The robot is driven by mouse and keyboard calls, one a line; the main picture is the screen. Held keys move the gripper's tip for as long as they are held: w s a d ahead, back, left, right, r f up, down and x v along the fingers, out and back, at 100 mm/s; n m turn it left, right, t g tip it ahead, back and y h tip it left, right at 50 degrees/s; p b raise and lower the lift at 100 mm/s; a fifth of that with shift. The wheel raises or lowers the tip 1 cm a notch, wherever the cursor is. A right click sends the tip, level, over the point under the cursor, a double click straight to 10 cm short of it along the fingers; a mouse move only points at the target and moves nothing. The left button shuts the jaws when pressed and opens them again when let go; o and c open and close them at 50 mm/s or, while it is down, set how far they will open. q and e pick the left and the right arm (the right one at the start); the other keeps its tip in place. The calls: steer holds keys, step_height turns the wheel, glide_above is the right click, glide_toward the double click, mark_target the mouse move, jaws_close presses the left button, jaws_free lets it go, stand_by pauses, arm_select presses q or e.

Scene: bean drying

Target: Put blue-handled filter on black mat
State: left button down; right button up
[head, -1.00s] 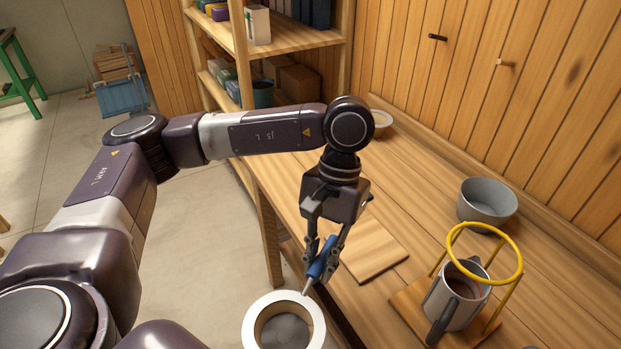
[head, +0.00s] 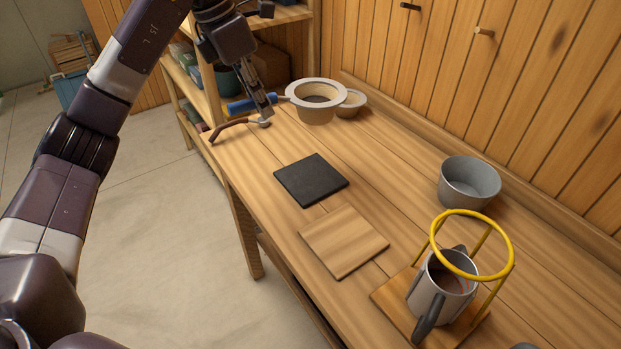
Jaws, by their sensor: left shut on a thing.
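The blue-handled filter (head: 335,89) is a pale ring-shaped cup with a blue handle (head: 241,105), near the far end of the wooden table. My left gripper (head: 264,109) is shut on the blue handle, and the cup sticks out to its right. I cannot tell whether the cup touches the table. The black mat (head: 311,180) lies flat and empty on the table, nearer than the filter. My right gripper is not in view.
A brown-handled tool (head: 232,127) lies below the left gripper. A wooden board (head: 343,241), grey bowl (head: 469,184) and grey mug (head: 438,295) under a yellow ring stand (head: 512,251) are nearer. Wooden shelves (head: 205,98) stand behind.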

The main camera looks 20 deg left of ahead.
arm_select(q)
steer(key=shift+w+a+r+n, duration=0.1)
steer(key=shift+w+a+n, duration=0.1)
steer(key=shift+n, duration=0.2)
steer(key=shift+s+f, duration=0.1)
steer(key=shift+f, duration=0.15)
steer(key=shift+f+p, duration=1.9)
steer(key=shift+f, duration=7.7)
steer(key=c, duration=2.3)
jaws_free()
steer(key=shift+f, duration=0.1)
steer(key=o, duration=0.4)
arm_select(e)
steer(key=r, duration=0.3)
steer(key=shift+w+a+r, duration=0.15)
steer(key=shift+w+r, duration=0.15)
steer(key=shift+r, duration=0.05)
arm_select(q)
steer(key=b+v, duration=0.2)
steer(key=v, duration=1)
steer(key=shift+s+d+b, duration=0.1)
steer(key=shift+s+b, duration=0.1)
steer(key=shift+b, duration=0.1)
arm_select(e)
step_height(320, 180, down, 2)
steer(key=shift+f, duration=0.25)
